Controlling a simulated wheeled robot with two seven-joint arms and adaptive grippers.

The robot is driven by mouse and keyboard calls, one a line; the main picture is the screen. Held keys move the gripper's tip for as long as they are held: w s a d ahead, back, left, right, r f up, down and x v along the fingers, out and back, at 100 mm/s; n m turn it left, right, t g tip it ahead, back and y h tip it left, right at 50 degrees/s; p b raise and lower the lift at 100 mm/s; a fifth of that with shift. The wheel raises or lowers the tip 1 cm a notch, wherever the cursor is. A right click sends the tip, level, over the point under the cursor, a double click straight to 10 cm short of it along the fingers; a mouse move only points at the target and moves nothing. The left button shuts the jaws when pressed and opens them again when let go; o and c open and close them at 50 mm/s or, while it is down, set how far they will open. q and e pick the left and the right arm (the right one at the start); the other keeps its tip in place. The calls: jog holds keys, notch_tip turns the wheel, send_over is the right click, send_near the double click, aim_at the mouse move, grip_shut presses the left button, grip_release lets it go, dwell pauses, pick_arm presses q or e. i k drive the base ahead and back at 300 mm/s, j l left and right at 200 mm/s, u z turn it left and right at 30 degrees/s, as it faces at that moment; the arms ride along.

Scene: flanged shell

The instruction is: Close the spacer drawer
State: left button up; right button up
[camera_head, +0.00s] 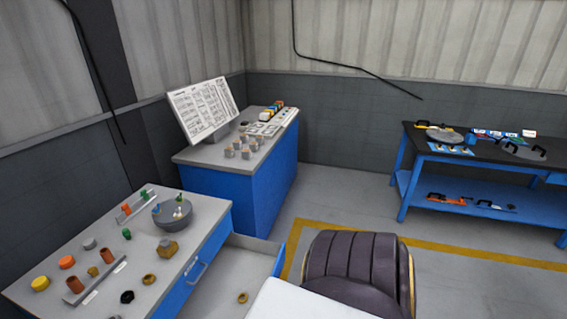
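The open drawer (255,243) sticks out to the right from the blue-fronted workbench with a grey top (130,243) at the lower left. Its side wall and floor are grey, and its outer end is blue. A small brass-coloured ring (242,297) lies on the drawer floor. The near part of the drawer is cut off by the bottom edge, and a white surface in the foreground covers part of it. Neither of my grippers is in view.
On the workbench stand a grey bowl (172,212), a brass nut-like part (167,249) and several small coloured parts. A blue cabinet (240,185) with a sign board (200,108) stands behind. A blue table (480,187) stands at the right. Floor beyond the drawer looks clear.

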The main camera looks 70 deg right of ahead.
aim_at(243, 263)
jog(key=l+z, duration=0.15)
jog(key=z, duration=0.3)
jog(key=i+l+z, duration=0.1)
jog(key=z, duration=0.35)
jog(key=l+z, duration=0.15)
jog(key=z, duration=0.25)
jog(key=i+l+z, duration=0.1)
jog(key=z, duration=0.35)
jog(key=k+l+u, duration=0.1)
jog(key=l, duration=0.25)
jog(key=k+l+u, duration=0.1)
jog(key=l, duration=0.25)
